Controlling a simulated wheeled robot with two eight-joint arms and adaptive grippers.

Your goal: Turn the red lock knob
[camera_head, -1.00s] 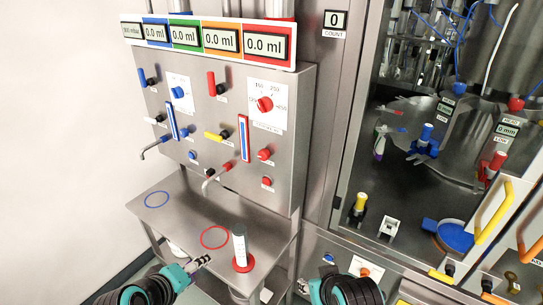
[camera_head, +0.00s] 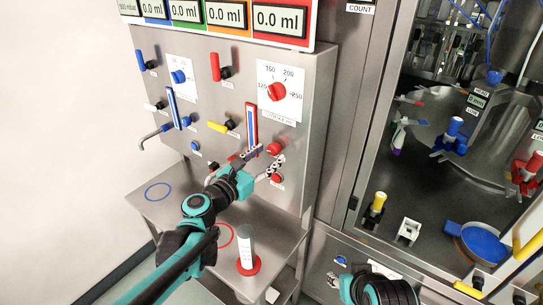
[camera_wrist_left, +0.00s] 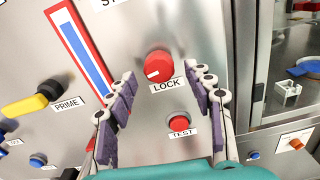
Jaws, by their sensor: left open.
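The red lock knob (camera_head: 274,148) is on the steel panel, below the red dial. In the left wrist view the knob (camera_wrist_left: 158,64) is round, with a white mark at its lower left and a LOCK label under it. My left gripper (camera_head: 267,157) is open in front of the panel. In the wrist view its fingers (camera_wrist_left: 159,80) stand on either side of the knob, apart from it, with the tips a little lower than its middle. My right arm shows at the bottom of the head view; the state of its gripper (camera_head: 334,280) is unclear.
A red TEST button (camera_wrist_left: 179,123) sits just below the knob, between the fingers. A yellow PRIME lever (camera_wrist_left: 25,105) and a red-framed gauge (camera_wrist_left: 80,50) are to the left. A white cylinder with a red base (camera_head: 247,250) stands on the shelf below.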

